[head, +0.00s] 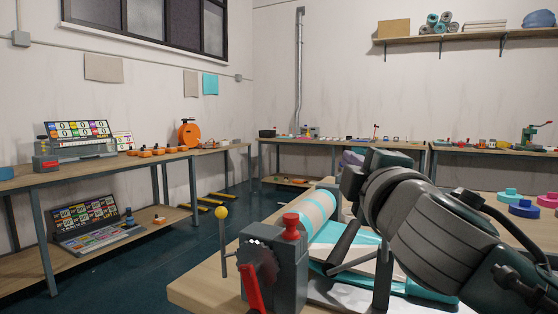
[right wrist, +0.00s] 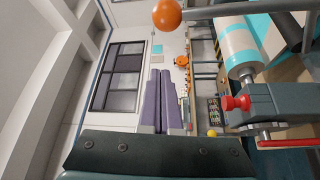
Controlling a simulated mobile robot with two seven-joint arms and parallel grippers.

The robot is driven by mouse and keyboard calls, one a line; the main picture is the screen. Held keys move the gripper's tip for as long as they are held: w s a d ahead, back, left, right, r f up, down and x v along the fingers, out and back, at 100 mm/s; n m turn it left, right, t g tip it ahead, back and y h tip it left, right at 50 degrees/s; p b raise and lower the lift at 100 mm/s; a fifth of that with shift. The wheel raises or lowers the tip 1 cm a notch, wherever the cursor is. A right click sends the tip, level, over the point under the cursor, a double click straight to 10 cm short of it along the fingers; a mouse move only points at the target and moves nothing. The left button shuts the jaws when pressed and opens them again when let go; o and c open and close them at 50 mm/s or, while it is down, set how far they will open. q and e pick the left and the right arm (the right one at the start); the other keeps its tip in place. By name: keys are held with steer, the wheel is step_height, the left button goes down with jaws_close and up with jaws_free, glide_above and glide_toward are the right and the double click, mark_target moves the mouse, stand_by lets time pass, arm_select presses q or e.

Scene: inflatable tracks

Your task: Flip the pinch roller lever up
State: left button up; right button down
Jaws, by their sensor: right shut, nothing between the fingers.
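The machine on the near bench has a dark grey side block (head: 285,270), a cream and teal roller (head: 318,212), a red knob (head: 291,225) and a red crank (head: 251,288). A grey rod with an orange ball (right wrist: 167,14) shows close up in the right wrist view and looks like the lever. In the head view my arm covers the ball; a grey upright bar (head: 382,275) shows below the wrist. My right gripper (head: 352,158) is over the machine. Its purple fingers (right wrist: 161,72) are shut and empty, apart from the ball. My left gripper is out of view.
A yellow ball on a thin post (head: 221,212) stands left of the side block. Other benches line the walls, including the left bench (head: 100,174). The floor between is mostly clear.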

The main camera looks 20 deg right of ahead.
steer(key=shift+s+d+f+p, duration=0.1)
steer(key=shift+d+f+p, duration=0.1)
steer(key=shift+d, duration=0.8)
steer(key=shift+s+d+f+p, duration=0.1)
steer(key=shift+d+p, duration=0.05)
steer(key=shift+d, duration=0.8)
steer(key=s+d+f+m+t+h+b, duration=0.1)
steer(key=s+d+m+h+b, duration=0.3)
steer(key=b, duration=1)
steer(key=shift+s+d+f+m+t, duration=0.3)
steer(key=shift+s+d+f+m, duration=0.35)
steer(key=shift+s+d+m, duration=1.35)
steer(key=shift+s+a+m, duration=0.2)
steer(key=shift+a+m, duration=0.1)
steer(key=shift+m, duration=0.3)
